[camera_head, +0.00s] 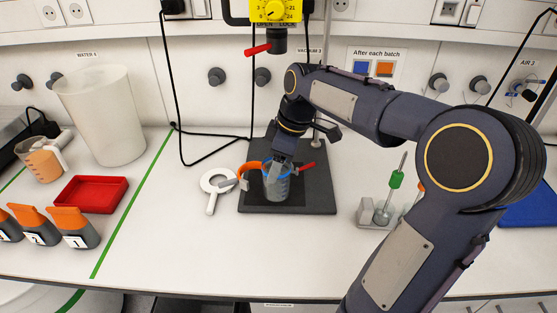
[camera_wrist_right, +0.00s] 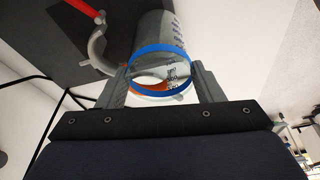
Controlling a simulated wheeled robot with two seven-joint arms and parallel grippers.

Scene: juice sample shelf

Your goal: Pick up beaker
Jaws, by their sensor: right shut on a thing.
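A clear beaker with a blue rim (camera_head: 277,184) stands on the dark base plate (camera_head: 318,190) in the middle of the bench. My right gripper (camera_head: 278,165) comes down on it from above and is shut on its upper part. In the right wrist view the beaker (camera_wrist_right: 160,45) lies between the two fingers of my right gripper (camera_wrist_right: 160,88), and printed marks show on its wall. My left gripper is not in view.
A white ring-shaped tool (camera_head: 215,184) lies left of the plate. A red tray (camera_head: 91,193), a large clear container (camera_head: 105,115) and an orange-filled jug (camera_head: 42,160) stand at left.

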